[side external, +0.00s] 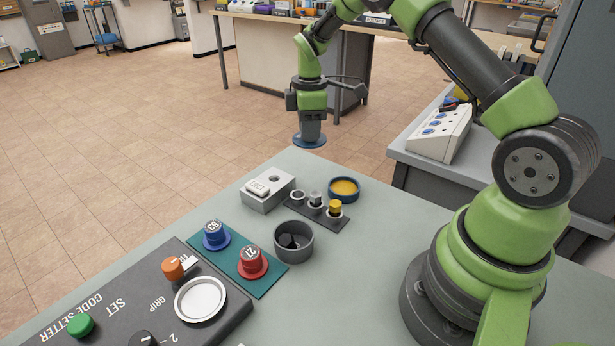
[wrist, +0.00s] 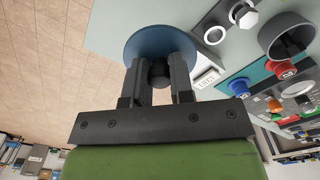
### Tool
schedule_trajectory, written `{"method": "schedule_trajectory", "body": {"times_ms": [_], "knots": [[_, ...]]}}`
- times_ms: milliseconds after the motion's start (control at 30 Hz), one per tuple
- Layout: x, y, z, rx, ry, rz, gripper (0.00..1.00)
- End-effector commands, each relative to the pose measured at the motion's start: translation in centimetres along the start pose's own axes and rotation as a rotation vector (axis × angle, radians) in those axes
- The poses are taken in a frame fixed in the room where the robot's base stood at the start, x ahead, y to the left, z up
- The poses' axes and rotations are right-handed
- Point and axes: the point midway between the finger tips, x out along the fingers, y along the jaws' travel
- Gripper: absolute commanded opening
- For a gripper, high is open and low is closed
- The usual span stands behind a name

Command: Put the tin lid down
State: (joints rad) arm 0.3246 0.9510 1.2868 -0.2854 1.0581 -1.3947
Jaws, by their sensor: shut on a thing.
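The tin lid (side external: 309,141) is a round blue disc with a dark knob. My gripper (side external: 310,131) is shut on its knob and holds it in the air near the table's far corner. In the wrist view the lid (wrist: 158,38) lies beyond my gripper (wrist: 160,72), whose two fingers are on both sides of the knob. An open blue-rimmed tin (side external: 344,189) with yellow contents stands on the table, below and to the right of the lid. The lid is apart from the tin.
A grey box with a white button (side external: 268,189), a small rack with pegs (side external: 317,209), a grey cup (side external: 293,241) and a teal mat (side external: 222,259) with blue and red knobs stand nearby. The code setter panel (side external: 130,318) is at front left. Bare table (side external: 400,225) lies right of the tin.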

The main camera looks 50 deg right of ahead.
Motion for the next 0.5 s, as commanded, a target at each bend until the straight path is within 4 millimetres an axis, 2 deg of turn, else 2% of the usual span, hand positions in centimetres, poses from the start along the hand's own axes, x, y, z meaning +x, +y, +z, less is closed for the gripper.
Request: {"method": "schedule_trajectory", "body": {"times_ms": [133,300,500], "knots": [[1.2,0.4,-0.7,0.001,-0.001,-0.002,0.00],[4.5,0.4,-0.7,0.001,0.000,-0.004,0.00],[6.7,0.4,-0.7,0.002,0.001,-0.002,0.00]]}}
